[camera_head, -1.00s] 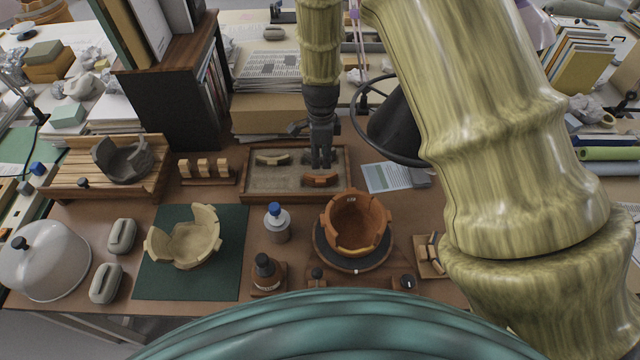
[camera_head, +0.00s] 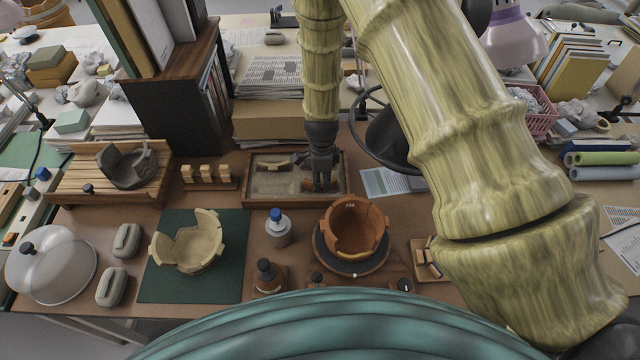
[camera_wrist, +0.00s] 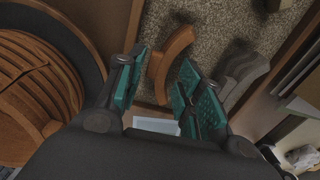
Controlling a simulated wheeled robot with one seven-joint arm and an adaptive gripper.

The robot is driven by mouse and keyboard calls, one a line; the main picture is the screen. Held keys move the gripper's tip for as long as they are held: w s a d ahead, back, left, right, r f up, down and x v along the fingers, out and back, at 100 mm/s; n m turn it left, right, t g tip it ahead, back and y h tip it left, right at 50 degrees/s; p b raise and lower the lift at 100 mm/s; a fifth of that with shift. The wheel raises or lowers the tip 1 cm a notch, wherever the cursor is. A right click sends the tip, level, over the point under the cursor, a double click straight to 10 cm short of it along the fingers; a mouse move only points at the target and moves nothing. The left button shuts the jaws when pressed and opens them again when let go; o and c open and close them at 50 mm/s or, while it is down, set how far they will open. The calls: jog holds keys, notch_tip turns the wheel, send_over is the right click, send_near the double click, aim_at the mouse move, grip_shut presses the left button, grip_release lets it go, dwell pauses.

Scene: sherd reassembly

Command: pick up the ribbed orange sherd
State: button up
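The orange sherd (camera_head: 307,186) lies in the sand of the shallow wooden tray (camera_head: 297,203), mostly hidden by my gripper in the head view. In the wrist view the sherd (camera_wrist: 170,62) is a curved orange-brown piece; ribs on it cannot be made out. My gripper (camera_head: 322,188) points down into the tray. In the wrist view my gripper (camera_wrist: 162,88) is open, its two teal pads on either side of the sherd with gaps showing. Contact is not visible.
A grey sherd (camera_wrist: 243,72) lies close to the right finger in the wrist view. The orange pot (camera_head: 352,228) stands on a dark turntable (camera_head: 352,265) in front of the tray. A bookcase (camera_head: 180,95) stands behind left.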

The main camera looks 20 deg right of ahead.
jog(key=shift+f+p, duration=0.45)
jog(key=shift+f, duration=0.95)
jog(key=shift+c, duration=0.3)
jog(key=c, duration=0.5)
